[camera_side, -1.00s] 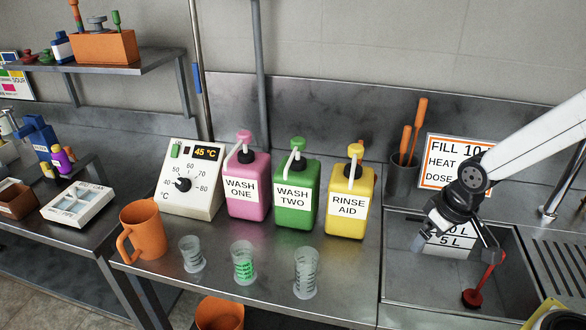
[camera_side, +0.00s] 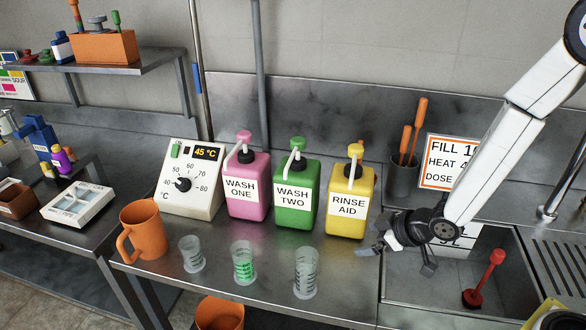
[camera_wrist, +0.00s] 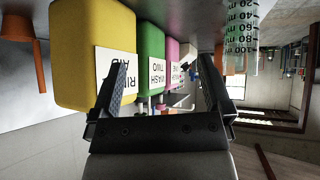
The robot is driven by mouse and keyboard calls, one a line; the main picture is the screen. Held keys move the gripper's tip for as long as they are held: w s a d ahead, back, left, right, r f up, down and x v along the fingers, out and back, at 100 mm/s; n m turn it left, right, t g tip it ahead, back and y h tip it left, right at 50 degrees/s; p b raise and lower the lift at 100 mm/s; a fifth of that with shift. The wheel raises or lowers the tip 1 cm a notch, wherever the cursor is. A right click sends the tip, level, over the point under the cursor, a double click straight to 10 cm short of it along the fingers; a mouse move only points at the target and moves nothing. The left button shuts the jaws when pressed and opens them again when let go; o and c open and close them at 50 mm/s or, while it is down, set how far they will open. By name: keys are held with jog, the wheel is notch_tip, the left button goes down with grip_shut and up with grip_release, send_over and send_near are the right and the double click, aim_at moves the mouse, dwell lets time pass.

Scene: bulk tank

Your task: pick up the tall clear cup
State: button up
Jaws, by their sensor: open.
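The tall clear cup (camera_side: 306,272) stands upright on the steel counter, rightmost and tallest of three clear cups, with dark graduation marks. My gripper (camera_side: 372,240) is open and empty, to the right of the cup and apart from it, at the counter's right end by the sink. In the wrist view the view is upside down, and a clear graduated cup (camera_wrist: 243,40) shows at the upper right, outside my open fingers (camera_wrist: 160,78).
A clear cup with green marks (camera_side: 243,263) and a smaller clear cup (camera_side: 191,254) stand to the left. Yellow (camera_side: 348,202), green (camera_side: 297,195) and pink (camera_side: 247,190) bottles stand behind. An orange jug (camera_side: 144,230) is farther left. The sink (camera_side: 430,290) is at right.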

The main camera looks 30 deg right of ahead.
aim_at(306, 263)
jog(key=shift+w+a+f+n+t+y, duration=0.5)
jog(key=shift+a+y, duration=0.75)
jog(key=shift+a, duration=1.1)
jog(key=shift+w+a+f+n+t+y, duration=0.15)
jog(key=shift+w+a+f+n+y, duration=0.8)
jog(key=shift+a, duration=1.4)
jog(key=shift+w+a+f+n+t+y, duration=0.3)
jog(key=shift+a+y, duration=1.2)
jog(key=shift+a, duration=0.85)
jog(key=shift+r, duration=0.1)
jog(key=shift+c, duration=0.2)
jog(key=c, duration=1.2)
jog(key=shift+r, duration=0.15)
jog(key=shift+r, duration=4.9)
